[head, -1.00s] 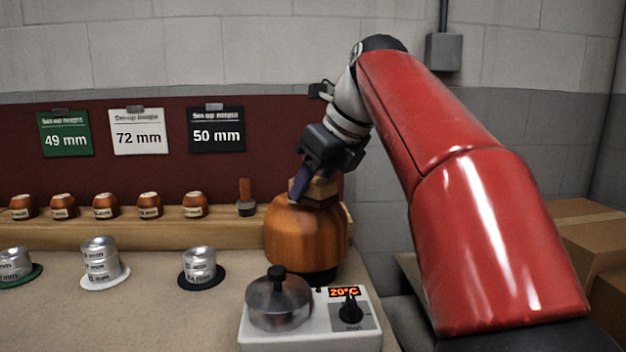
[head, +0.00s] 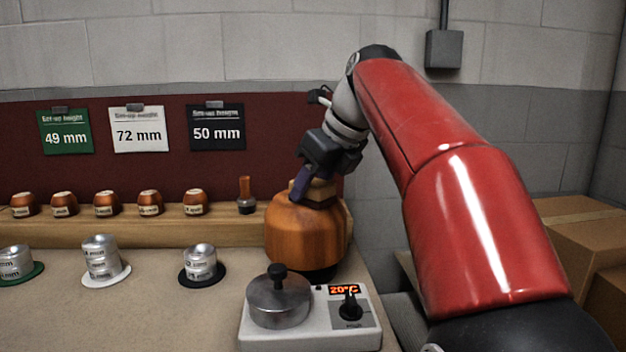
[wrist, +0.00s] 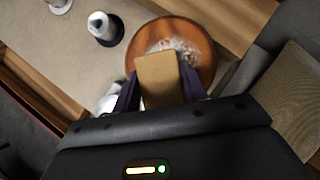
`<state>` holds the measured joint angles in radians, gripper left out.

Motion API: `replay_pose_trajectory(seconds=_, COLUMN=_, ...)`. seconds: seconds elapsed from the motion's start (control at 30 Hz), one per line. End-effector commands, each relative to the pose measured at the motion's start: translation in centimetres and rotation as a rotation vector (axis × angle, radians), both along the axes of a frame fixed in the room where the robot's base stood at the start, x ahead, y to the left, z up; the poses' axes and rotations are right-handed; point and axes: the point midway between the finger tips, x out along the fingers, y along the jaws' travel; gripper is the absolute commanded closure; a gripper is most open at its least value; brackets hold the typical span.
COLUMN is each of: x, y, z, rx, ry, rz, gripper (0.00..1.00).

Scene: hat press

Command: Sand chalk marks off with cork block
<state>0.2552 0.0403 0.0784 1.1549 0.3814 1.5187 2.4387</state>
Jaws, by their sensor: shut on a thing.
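A large orange-brown wooden hat block (head: 305,236) stands at the right end of the bench on a dark base. My gripper (head: 312,188) is above its crown, shut on the tan cork block (wrist: 159,80). The cork sits at the crown of the hat block, seemingly touching it. In the wrist view the hat block (wrist: 200,45) shows whitish chalk marks (wrist: 178,46) on its top, just past the cork. Part of the crown is hidden under the cork and the jaws.
A hot plate with a lidded metal pot (head: 279,301) stands close in front. Metal cylinders (head: 199,262) on coloured discs are at left. Several small wooden blocks (head: 150,203) and a brush (head: 246,196) line the back shelf. Cartons (head: 575,235) are at right.

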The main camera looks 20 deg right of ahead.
Motion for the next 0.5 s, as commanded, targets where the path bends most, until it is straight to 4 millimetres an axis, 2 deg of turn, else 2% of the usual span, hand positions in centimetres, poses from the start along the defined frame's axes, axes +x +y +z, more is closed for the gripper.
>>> replay_pose_trajectory(seconds=0.07, x=0.7, y=-0.1, z=0.4, rx=-0.001, ry=0.001, rz=0.0, gripper=0.83)
replay_pose_trajectory(seconds=0.33, x=1.7, y=-0.3, z=0.1, rx=0.0, ry=0.0, rz=0.0, gripper=0.83)
replay_pose_trajectory(seconds=0.5, x=3.1, y=-0.6, z=-0.1, rx=0.0, ry=-0.001, rz=0.001, gripper=0.83)
